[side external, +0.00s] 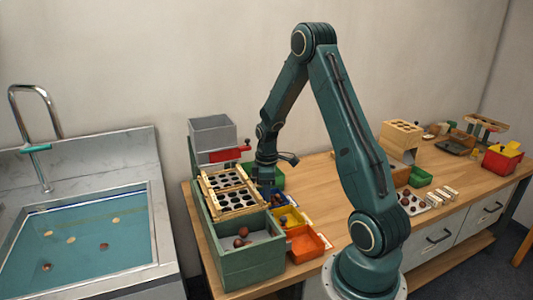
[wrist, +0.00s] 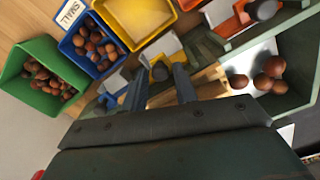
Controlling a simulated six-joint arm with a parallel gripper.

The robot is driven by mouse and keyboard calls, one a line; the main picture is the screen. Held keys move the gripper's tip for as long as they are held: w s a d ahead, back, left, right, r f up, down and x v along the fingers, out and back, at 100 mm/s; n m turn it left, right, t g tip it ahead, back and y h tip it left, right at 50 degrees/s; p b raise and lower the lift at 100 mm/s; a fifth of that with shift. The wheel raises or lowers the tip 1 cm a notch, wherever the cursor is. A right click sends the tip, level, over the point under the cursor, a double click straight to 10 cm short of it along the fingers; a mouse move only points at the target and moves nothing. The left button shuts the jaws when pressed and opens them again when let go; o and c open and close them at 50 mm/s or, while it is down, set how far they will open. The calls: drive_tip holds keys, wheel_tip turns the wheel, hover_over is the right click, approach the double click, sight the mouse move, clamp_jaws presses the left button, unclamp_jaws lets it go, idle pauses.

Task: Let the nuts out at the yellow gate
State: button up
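The yellow tray (side external: 291,218) stands beside the green sorter (side external: 250,265); in the wrist view the yellow tray (wrist: 140,20) looks empty. A pale grey gate (wrist: 163,48) with a dark knob (wrist: 160,72) sits at its sorter-side edge. My gripper (wrist: 160,90) points down over the gate row, its two fingers apart. The knob appears between the fingers; I cannot tell whether they touch it. In the side view my gripper (side external: 265,188) is low over the sorter's tray side, its tips partly hidden.
The blue tray (wrist: 78,42) labelled SMALL and the green tray (wrist: 30,62) hold several chestnuts. An orange tray (side external: 306,243) lies nearer the camera. Several chestnuts (wrist: 270,68) lie in the sorter's end bin. A perforated wooden rack (side external: 231,192) and grey hopper (side external: 212,135) stand close by.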

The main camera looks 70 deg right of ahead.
drive_tip(key=shift+f, duration=0.1)
drive_tip(key=shift+c, duration=0.2)
clamp_jaws()
drive_tip(key=shift+r, duration=1.85)
drive_tip(key=shift+o, duration=0.2)
unclamp_jaws()
drive_tip(key=shift+r, duration=0.1)
wheel_tip(320, 180, up, 14)
drive_tip(key=shift+a, duration=0.1)
